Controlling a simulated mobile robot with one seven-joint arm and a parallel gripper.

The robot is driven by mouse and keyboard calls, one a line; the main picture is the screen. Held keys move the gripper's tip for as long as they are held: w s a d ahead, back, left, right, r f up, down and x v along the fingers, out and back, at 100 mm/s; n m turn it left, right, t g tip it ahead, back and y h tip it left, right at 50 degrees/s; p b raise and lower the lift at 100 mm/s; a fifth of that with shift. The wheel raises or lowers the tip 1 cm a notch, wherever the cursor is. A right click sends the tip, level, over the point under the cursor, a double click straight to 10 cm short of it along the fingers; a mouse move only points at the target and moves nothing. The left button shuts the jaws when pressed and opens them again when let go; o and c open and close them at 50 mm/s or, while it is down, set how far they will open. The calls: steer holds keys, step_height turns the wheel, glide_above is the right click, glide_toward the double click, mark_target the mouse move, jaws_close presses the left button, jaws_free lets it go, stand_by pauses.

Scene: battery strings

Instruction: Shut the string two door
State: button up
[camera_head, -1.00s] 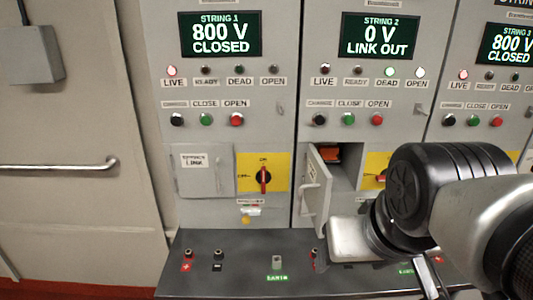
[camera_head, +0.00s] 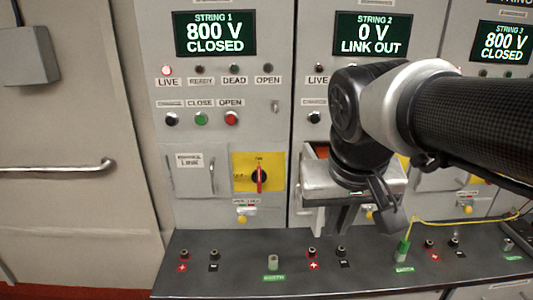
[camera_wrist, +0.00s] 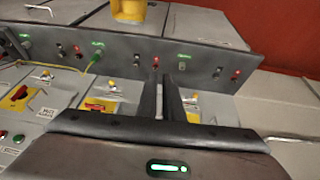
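The string two cabinet has a display (camera_head: 371,34) reading 0 V LINK OUT. Its link compartment (camera_head: 321,151) shows a strip of orange inside, so it is uncovered there. The string two door is hidden behind my gripper and arm in the head view, and I cannot tell its angle. My gripper (camera_head: 337,222) is in front of the compartment, fingers pointing down toward the ledge. In the wrist view, my gripper's dark fingers (camera_wrist: 161,95) are close together with a narrow gap. A pale strip shows between them, but I cannot tell whether it is held.
The string one link door (camera_head: 195,175) is shut, beside a yellow switch plate (camera_head: 258,171). A dark ledge (camera_head: 225,255) with several sockets runs below. A yellow-green cable (camera_head: 420,221) is plugged into a green earth plug (camera_head: 402,250) at right. A wall door handle (camera_head: 60,168) is far left.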

steer(key=w+a+h, duration=0.1)
steer(key=w+a, duration=0.1)
steer(key=w, duration=0.2)
steer(key=w+a+b, duration=0.1)
steer(key=w+a, duration=0.1)
steer(key=w, duration=0.2)
steer(key=w+a+g+h, duration=0.1)
steer(key=w+a, duration=0.1)
steer(key=w, duration=0.1)
steer(key=shift+w+f+m+h, duration=0.15)
steer(key=shift+w+m+h, duration=0.15)
steer(key=shift+w, duration=0.1)
jaws_close()
steer(key=w+a+f+m+h+b, duration=0.1)
steer(key=w+a+f+h+b, duration=0.15)
steer(key=w+a, duration=0.7)
steer(key=w+d+f+p, duration=0.1)
steer(key=w+d+f, duration=0.1)
steer(key=d+f, duration=0.6)
steer(key=shift+d+f+m+t, duration=0.15)
steer(key=shift+d+m+t, duration=0.15)
steer(key=shift+d, duration=0.15)
